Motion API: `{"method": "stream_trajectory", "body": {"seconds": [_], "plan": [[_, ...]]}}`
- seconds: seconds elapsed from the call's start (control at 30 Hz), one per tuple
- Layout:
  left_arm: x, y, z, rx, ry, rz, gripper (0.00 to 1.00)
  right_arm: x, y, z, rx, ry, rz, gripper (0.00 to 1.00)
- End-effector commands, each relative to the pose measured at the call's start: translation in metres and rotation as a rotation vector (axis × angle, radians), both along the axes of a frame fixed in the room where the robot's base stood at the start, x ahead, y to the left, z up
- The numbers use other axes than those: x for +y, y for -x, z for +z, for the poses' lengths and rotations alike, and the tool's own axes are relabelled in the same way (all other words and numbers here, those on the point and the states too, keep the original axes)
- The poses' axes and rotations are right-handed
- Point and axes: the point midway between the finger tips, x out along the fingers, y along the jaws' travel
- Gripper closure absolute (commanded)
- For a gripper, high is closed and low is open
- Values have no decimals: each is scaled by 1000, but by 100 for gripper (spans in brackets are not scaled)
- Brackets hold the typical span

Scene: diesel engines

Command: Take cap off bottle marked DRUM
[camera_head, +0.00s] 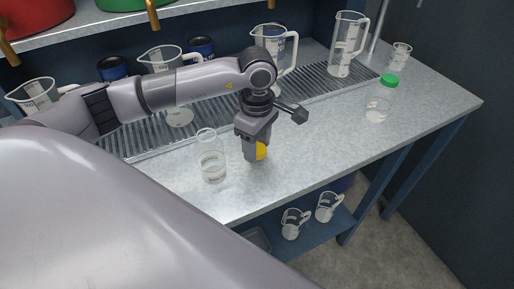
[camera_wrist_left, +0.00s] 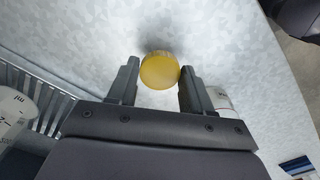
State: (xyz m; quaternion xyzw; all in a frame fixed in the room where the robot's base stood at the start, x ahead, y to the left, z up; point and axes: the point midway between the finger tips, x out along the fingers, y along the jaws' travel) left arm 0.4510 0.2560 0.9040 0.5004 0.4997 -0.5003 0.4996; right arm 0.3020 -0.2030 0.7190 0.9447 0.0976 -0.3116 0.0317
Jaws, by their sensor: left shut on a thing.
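My left gripper (camera_head: 256,158) hangs over the front part of the counter, fingers down. It is shut on a round yellow cap (camera_head: 261,151), which shows between the fingers (camera_wrist_left: 160,74) in the left wrist view. No bottle shows under the cap. A clear open-topped bottle (camera_head: 212,165) stands upright just left of the gripper, apart from it. Another clear bottle (camera_head: 377,108) with a green cap (camera_head: 389,80) stands at the right. The writing on both is too small to read, so I cannot tell which is marked DRUM. My right gripper is not in view.
A ribbed metal grate (camera_head: 310,88) runs along the back of the counter (camera_head: 320,135), with clear jugs (camera_head: 347,45) and dark blue cans (camera_head: 112,68) on or near it. More jugs (camera_head: 294,224) stand on a lower shelf. The counter between gripper and right bottle is clear.

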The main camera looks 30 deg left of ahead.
Motion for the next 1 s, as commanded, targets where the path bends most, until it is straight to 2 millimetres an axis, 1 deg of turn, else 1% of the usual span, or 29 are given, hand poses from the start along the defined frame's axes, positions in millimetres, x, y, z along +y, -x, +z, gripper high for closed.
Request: {"method": "stream_trajectory", "body": {"seconds": [0.03, 0.13, 0.37, 0.5, 0.53, 0.6, 0.87, 1.0], "plan": [[0, 1, -9, 4, 0, 1, 86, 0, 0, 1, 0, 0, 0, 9], [0, 1, -20, 3, 0, 0, 86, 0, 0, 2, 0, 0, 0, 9], [0, 0, -21, 0, 0, -1, 86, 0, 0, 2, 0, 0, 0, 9], [0, 0, -26, 0, 0, -1, 86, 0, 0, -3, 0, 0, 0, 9], [0, 0, -25, 0, 0, -1, 44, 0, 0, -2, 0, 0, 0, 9], [0, 0, -24, 0, 0, 0, 24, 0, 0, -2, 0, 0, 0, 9], [0, 0, -24, 0, 0, 0, 24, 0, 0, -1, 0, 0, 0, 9], [0, 0, -18, 0, 0, 0, 24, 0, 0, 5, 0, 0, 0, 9]]}}
